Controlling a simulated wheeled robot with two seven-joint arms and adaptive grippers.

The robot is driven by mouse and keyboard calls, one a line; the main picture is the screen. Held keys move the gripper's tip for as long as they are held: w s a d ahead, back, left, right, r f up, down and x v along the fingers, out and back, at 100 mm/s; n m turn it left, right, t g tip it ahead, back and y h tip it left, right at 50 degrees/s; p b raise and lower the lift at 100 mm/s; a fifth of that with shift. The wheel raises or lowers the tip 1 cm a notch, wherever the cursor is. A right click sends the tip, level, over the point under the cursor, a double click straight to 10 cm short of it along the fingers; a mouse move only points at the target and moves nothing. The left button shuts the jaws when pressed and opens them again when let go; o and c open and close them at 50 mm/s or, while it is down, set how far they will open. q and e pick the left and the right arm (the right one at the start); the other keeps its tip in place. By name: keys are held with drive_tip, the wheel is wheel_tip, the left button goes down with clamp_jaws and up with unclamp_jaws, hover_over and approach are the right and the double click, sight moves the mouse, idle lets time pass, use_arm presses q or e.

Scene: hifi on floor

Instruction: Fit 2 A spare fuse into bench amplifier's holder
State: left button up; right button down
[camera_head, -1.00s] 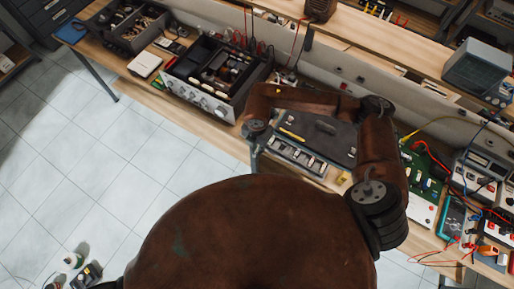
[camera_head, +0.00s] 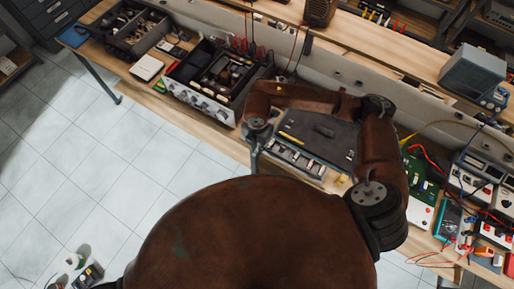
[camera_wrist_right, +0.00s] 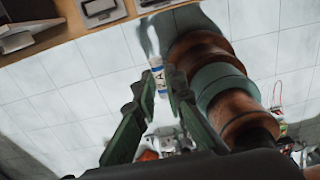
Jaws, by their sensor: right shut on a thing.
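The bench amplifier (camera_head: 205,99) is an open-topped chassis with a row of knobs on its front, on the bench at upper left in the head view. Its fuse holder is too small to make out. My right gripper (camera_head: 255,160) hangs at the bench's front edge, right of and nearer than the amplifier, apart from it. In the right wrist view, my right gripper (camera_wrist_right: 166,82) is shut on a small white and blue fuse (camera_wrist_right: 157,66) with a letter A on it. The fuse sticks out beyond the fingertips. My left gripper is not in view.
A compartment tray (camera_head: 296,161) lies at the bench front, beside a dark mat (camera_head: 325,135). Meters and wired boards (camera_head: 470,185) crowd the right end. The tiled floor before the bench is largely clear.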

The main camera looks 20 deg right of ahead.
drive_tip(key=shift+r+p, duration=0.9)
drive_tip(key=shift+r, duration=0.85)
